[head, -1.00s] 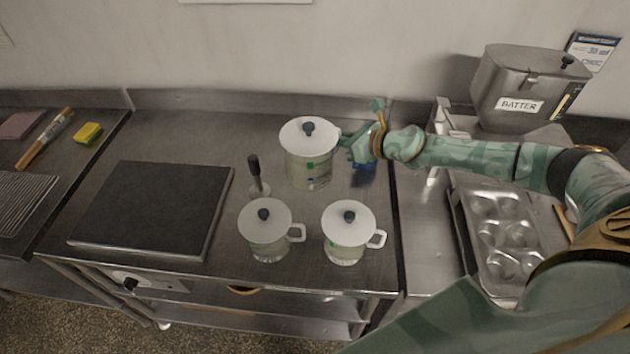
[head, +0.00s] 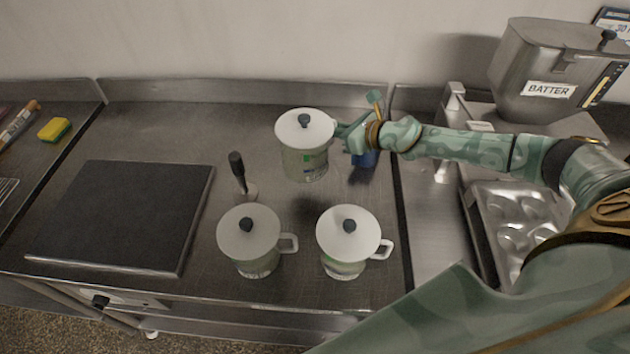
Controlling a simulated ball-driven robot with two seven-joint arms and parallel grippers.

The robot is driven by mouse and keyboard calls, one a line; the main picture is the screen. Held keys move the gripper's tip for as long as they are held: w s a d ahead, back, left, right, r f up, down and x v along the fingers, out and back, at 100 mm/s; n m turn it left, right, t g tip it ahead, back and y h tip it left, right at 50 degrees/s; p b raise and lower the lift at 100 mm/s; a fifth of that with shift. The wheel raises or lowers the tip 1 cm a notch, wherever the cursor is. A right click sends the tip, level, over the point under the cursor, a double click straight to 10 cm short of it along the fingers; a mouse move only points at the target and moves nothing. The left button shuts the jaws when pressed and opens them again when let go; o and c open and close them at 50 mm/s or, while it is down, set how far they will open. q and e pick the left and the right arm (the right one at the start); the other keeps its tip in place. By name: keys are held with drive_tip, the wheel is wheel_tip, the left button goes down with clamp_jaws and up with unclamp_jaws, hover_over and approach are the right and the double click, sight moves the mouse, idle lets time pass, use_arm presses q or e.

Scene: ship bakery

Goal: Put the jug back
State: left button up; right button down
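Three clear jugs with white lids and dark knobs are on the steel counter. The back jug (head: 304,160) is upright, with a coloured label on its front. My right gripper (head: 343,138) is at its right side, shut on its handle, which the fingers mostly hide. A dark patch like a shadow lies in front of this jug, so it seems to be a little above the counter. The front left jug (head: 252,250) and the front right jug (head: 345,255) stand with handles to the right. My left gripper is out of view.
A dark griddle plate (head: 125,215) lies left, and a dark-handled tool (head: 238,175) stands beside the jugs. A blue object (head: 365,159) is under my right wrist. A BATTER dispenser (head: 545,75) and muffin tin (head: 515,220) are right.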

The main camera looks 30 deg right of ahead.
wheel_tip(320, 180, down, 9)
drive_tip(key=b, duration=0.4)
drive_tip(key=shift+a+b, duration=0.1)
drive_tip(key=shift+b, duration=0.2)
drive_tip(key=shift+r, duration=0.15)
drive_tip(key=c, duration=1.9)
unclamp_jaws()
drive_tip(key=shift+s+f, duration=0.1)
drive_tip(key=shift+f, duration=0.15)
drive_tip(key=o, duration=0.4)
drive_tip(key=shift+r, duration=0.1)
